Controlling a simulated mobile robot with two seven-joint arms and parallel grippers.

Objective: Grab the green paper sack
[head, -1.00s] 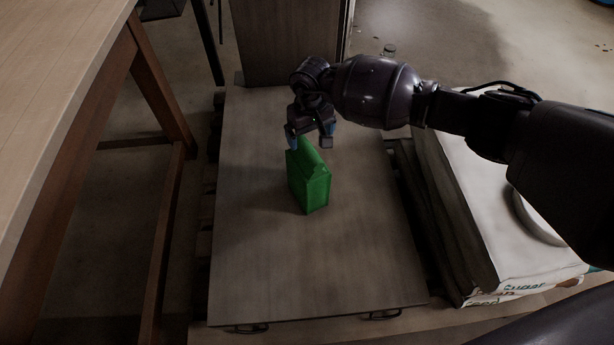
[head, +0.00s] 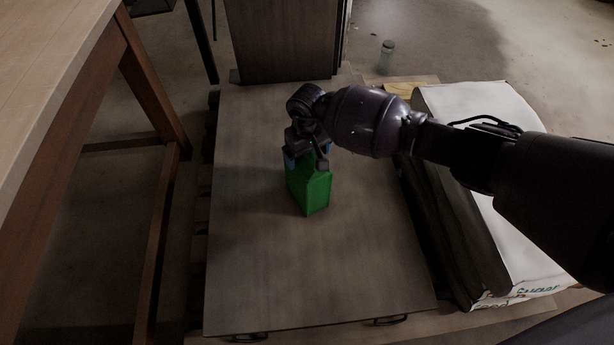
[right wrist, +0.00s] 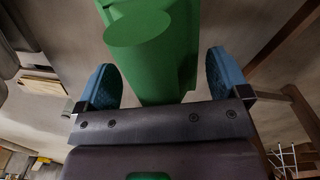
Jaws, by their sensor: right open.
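The green paper sack (head: 312,189) stands upright on a flat grey-brown wooden board (head: 256,272) in the head view. My right gripper (head: 307,163) is at the sack's top, its fingers coming down around the upper part. In the right wrist view the sack (right wrist: 158,50) lies between the two blue finger pads of my open right gripper (right wrist: 163,82), with a gap showing on the right side. The sack's top is partly hidden by the gripper in the head view. My left gripper is not in view.
A wooden table (head: 62,70) stands at the left. A stack of sacks with a white one on top (head: 497,235) lies right of the board, under my right arm. A brown cabinet (head: 282,40) stands at the far end, and a small bottle (head: 386,56) is behind. The board around the sack is clear.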

